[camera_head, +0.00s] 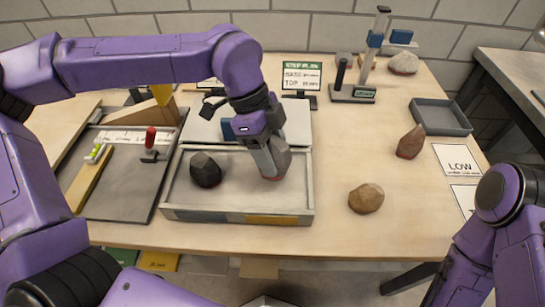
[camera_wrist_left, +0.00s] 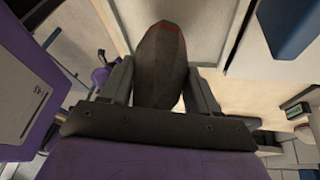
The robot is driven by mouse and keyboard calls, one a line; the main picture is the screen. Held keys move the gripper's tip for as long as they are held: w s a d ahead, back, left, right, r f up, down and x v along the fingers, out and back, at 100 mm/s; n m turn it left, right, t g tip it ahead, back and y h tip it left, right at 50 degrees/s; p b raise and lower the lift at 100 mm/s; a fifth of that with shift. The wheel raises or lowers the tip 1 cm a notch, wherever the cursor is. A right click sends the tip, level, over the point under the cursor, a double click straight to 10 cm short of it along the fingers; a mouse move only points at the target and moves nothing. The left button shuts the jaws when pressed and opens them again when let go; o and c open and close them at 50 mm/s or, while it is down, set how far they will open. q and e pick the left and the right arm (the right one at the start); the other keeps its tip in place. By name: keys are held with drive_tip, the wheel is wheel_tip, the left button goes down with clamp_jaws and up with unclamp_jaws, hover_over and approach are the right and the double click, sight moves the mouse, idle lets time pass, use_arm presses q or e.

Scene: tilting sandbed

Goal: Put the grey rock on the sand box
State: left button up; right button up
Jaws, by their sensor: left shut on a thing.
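The grey rock (camera_head: 277,160) is held in my left gripper (camera_head: 268,150), over the right part of the sand box (camera_head: 180,214). The rock has a reddish lower edge, and I cannot tell whether it touches the sand. In the left wrist view the rock (camera_wrist_left: 162,65) looks long and dark grey with a red line near its far end, between the two fingers of my left gripper (camera_wrist_left: 160,85). A black rock (camera_head: 205,170) lies in the left part of the sand box. My right gripper is out of view; only my right arm shows at the lower right.
A brown rock (camera_head: 366,198) and a reddish rock (camera_head: 411,142) lie on the table right of the box. A grey tray (camera_head: 441,117) and a card marked LOW (camera_head: 459,161) are farther right. A step plan sign (camera_head: 302,75) and a stand (camera_head: 355,93) are behind the box.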

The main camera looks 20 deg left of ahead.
use_arm(q)
wheel_tip(320, 180, down, 4)
drive_tip(key=shift+w+a+r, duration=0.1)
drive_tip(key=shift+w+r, duration=0.05)
drive_tip(key=shift+r, duration=0.1)
drive_tip(key=o, duration=1.5)
drive_tip(key=shift+c, duration=0.2)
drive_tip(key=v, duration=1.2)
drive_tip(key=shift+p, duration=0.35)
